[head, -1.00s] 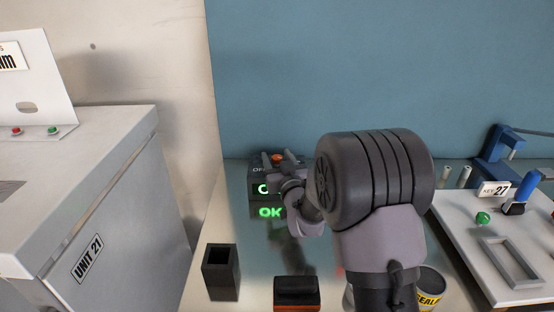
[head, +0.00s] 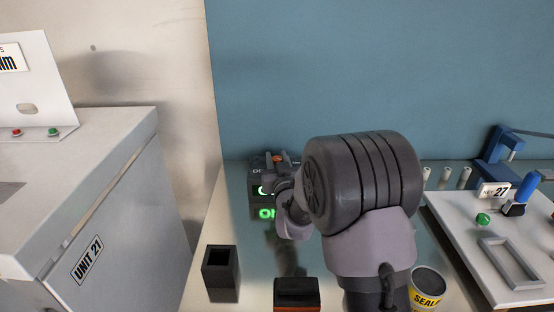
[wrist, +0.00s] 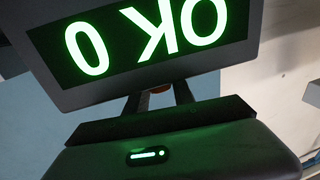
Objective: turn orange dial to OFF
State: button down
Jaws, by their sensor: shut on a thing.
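The orange dial (head: 278,158) sits on top of a small dark box (head: 256,187) at the back of the bench, partly hidden by my gripper (head: 277,166). The box's display (wrist: 145,38) glows green and reads OK beside a 0, upside down in that view. The dial's pointer and most of its markings are hidden, so its setting cannot be told.
A black open-topped holder (head: 221,270) and a black-and-orange block (head: 296,292) stand at the front of the bench. A yellow-labelled can (head: 427,288) is right of my arm. A white board (head: 470,240) with fixtures lies at right. A grey cabinet (head: 90,215) stands left.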

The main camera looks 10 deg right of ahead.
jog(key=m+h, duration=0.1)
jog(key=h, duration=0.1)
jog(key=m+h, duration=0.2)
jog(key=h, duration=0.1)
jog(key=shift+a+r+g, duration=0.1)
jog(key=shift+a+g, duration=0.05)
jog(key=shift+g, duration=0.25)
jog(key=m+g+h, duration=0.1)
jog(key=m+h, duration=0.1)
jog(key=h, duration=0.1)
jog(key=m+g+h, duration=0.2)
jog(key=h, duration=0.1)
jog(key=shift+m+g, duration=0.3)
jog(key=shift+m, duration=0.1)
jog(key=m+g+h+p, duration=0.1)
jog(key=m+g+h, duration=0.3)
jog(key=g, duration=0.1)
jog(key=shift+r+m+g+h, duration=0.1)
jog(key=shift+m+g+h, duration=1)
jog(key=shift+m+g, duration=0.85)
jog(key=shift+g, duration=0.65)
jog(key=c, duration=1.1)
grip_release()
jog(key=shift+f, duration=0.2)
jog(key=shift+o, duration=0.2)
